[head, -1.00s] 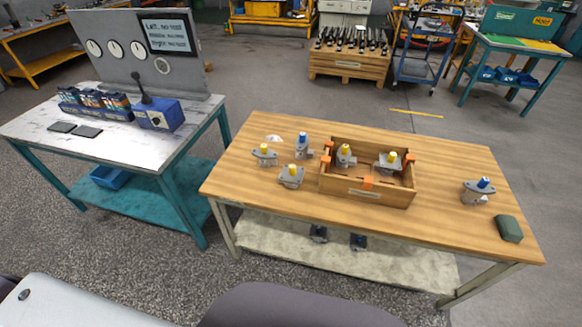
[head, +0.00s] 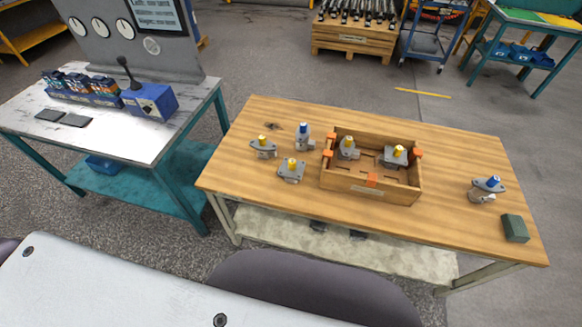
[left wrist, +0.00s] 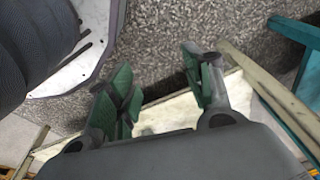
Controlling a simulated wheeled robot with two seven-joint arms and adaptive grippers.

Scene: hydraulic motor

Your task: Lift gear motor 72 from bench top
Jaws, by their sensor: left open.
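Several grey gear motors with coloured caps are on the wooden bench top (head: 240,180); I cannot read any number 72. Left of the crate are a yellow-capped motor (head: 263,149), a blue-capped motor (head: 304,139) and another yellow-capped motor (head: 291,171). Two yellow-capped motors, one at left (head: 347,150) and one at right (head: 394,157), sit in the wooden crate. A blue-capped motor (head: 485,190) stands alone at the right. My left gripper (left wrist: 160,95) is open and empty in the left wrist view, over the floor and bench frame. My right gripper is in no view.
The open wooden crate (head: 362,188) with orange clips stands mid-bench. A dark green block (head: 514,228) lies at the right front corner. A teal-legged table (head: 130,150) with a blue lever box (head: 150,101) stands at left. The bench between crate and right motor is clear.

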